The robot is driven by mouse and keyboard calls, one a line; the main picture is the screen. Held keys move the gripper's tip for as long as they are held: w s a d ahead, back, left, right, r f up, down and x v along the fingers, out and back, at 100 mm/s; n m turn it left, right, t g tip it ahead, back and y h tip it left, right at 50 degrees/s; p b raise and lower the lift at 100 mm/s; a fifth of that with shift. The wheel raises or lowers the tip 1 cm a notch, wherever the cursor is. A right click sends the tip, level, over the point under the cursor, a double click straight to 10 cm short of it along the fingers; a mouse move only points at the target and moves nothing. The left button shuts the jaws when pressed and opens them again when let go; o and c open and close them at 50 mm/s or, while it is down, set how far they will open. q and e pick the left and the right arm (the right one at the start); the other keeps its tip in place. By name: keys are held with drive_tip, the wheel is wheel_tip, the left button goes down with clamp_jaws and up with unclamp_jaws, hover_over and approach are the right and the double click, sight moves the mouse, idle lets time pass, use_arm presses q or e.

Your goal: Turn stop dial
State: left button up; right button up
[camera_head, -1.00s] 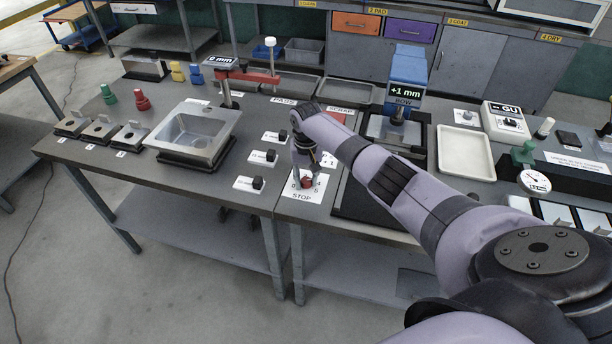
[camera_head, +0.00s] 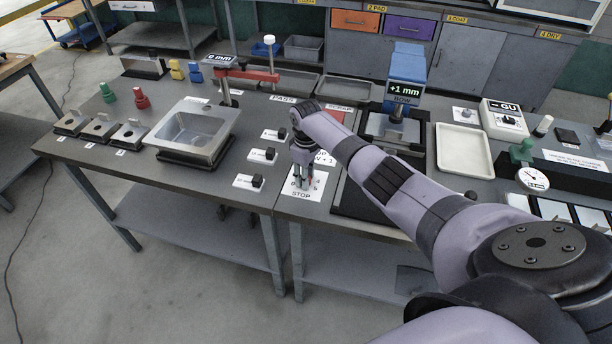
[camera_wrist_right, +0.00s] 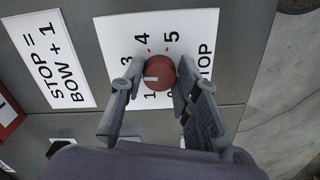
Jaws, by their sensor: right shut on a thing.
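The stop dial (camera_wrist_right: 160,72) is a round red knob with a white pointer mark, on a white plate (camera_wrist_right: 207,28) printed with numbers and STOP. In the right wrist view, my right gripper (camera_wrist_right: 157,78) has one finger on each side of the knob and is shut on it. The pointer mark lies toward the left side of the knob; some of the numbers are hidden by the fingers. In the head view, the right gripper (camera_head: 302,184) points down over the STOP plate (camera_head: 316,188), and its fingers mostly hide the knob. My left gripper is not in view.
A card reads STOP = BOW + 1 (camera_wrist_right: 50,57). The blue BOW gauge (camera_head: 405,72) shows +1 mm; another display (camera_head: 221,59) shows 0 mm. Small black switches on white plates (camera_head: 250,182) stand left of the dial. A metal sink (camera_head: 195,130) is further left.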

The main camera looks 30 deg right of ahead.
drive_tip(key=n, duration=0.5)
drive_tip(key=shift+w, duration=0.1)
drive_tip(key=shift+n, duration=0.4)
drive_tip(key=o, duration=1.2)
drive_tip(key=shift+c, duration=0.2)
drive_tip(key=shift+d, duration=0.1)
wheel_tip(320, 180, up, 12)
